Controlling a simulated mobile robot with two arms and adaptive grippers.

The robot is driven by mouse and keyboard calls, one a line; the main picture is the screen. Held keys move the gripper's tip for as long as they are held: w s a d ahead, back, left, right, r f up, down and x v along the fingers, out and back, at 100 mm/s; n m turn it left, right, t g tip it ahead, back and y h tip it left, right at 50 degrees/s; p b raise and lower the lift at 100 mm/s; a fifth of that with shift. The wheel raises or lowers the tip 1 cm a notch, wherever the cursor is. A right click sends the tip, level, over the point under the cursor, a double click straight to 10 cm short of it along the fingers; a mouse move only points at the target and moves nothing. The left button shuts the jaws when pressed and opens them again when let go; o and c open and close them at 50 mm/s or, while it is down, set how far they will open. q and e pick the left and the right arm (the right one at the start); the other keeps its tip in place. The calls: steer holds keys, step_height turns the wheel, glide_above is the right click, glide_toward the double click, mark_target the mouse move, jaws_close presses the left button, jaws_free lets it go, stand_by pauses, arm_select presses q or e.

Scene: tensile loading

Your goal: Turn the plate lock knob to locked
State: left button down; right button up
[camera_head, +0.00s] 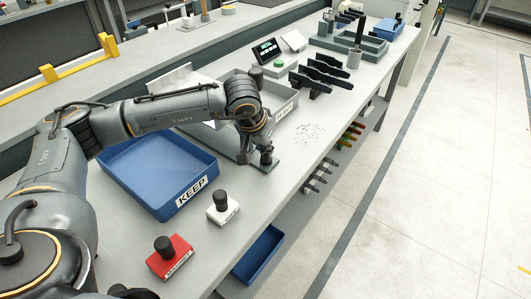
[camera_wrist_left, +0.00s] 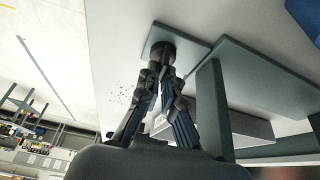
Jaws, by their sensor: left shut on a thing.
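My left gripper (camera_head: 266,152) reaches down over the bench at the middle of the head view. In the left wrist view the fingers of this gripper (camera_wrist_left: 165,62) are closed on a dark round knob (camera_wrist_left: 162,47). The knob stands on a flat grey-green plate (camera_wrist_left: 190,36). The plate also shows in the head view (camera_head: 262,166), below the gripper. The fingers cover part of the knob, and I cannot make out any lock marking or which way it is turned.
A blue KEEP tray (camera_head: 150,170) lies left of the gripper, with a grey labelled tray (camera_head: 284,106) behind it. A red block (camera_head: 170,257) and a white block (camera_head: 223,208), both with black knobs, stand in front. Dark clamp-like parts (camera_head: 322,78) stand farther back.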

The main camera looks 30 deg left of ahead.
arm_select(q)
steer(key=shift+m+b, duration=0.3)
steer(key=shift+m, duration=0.3)
steer(key=c, duration=1.5)
jaws_free()
steer(key=v, duration=1.2)
steer(key=shift+w+a, duration=0.1)
steer(key=shift+a, duration=0.2)
